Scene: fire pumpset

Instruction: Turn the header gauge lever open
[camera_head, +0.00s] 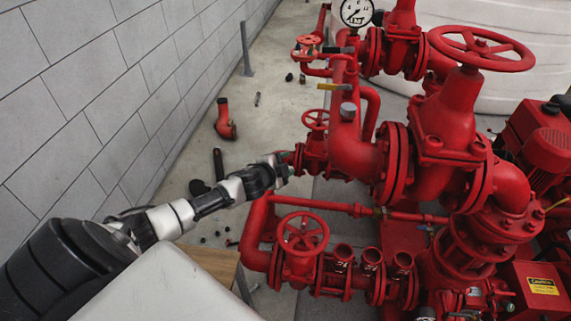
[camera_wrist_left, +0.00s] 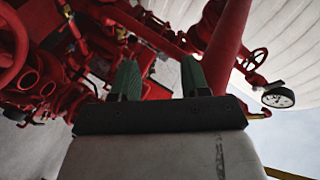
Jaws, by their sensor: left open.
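The round white pressure gauge (camera_head: 357,12) stands at the top of the red pipework, and it also shows at the right of the wrist view (camera_wrist_left: 278,97). Below it are a dark lever (camera_head: 338,50) and a yellow lever (camera_head: 328,87); I cannot tell for sure which is the header gauge lever. A yellow bar (camera_wrist_left: 285,174) shows at the lower right edge of the wrist view. My left gripper (camera_head: 286,166) is beside the red pipes, below the yellow lever and apart from it. Its two green fingers (camera_wrist_left: 160,80) are spread and empty.
Red handwheels stand close by: a small one (camera_head: 316,119), one below (camera_head: 302,234) and a large one (camera_head: 481,48). A red pipe piece (camera_head: 225,120) and small loose parts lie on the floor. A grey block wall (camera_head: 90,90) bounds the left side.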

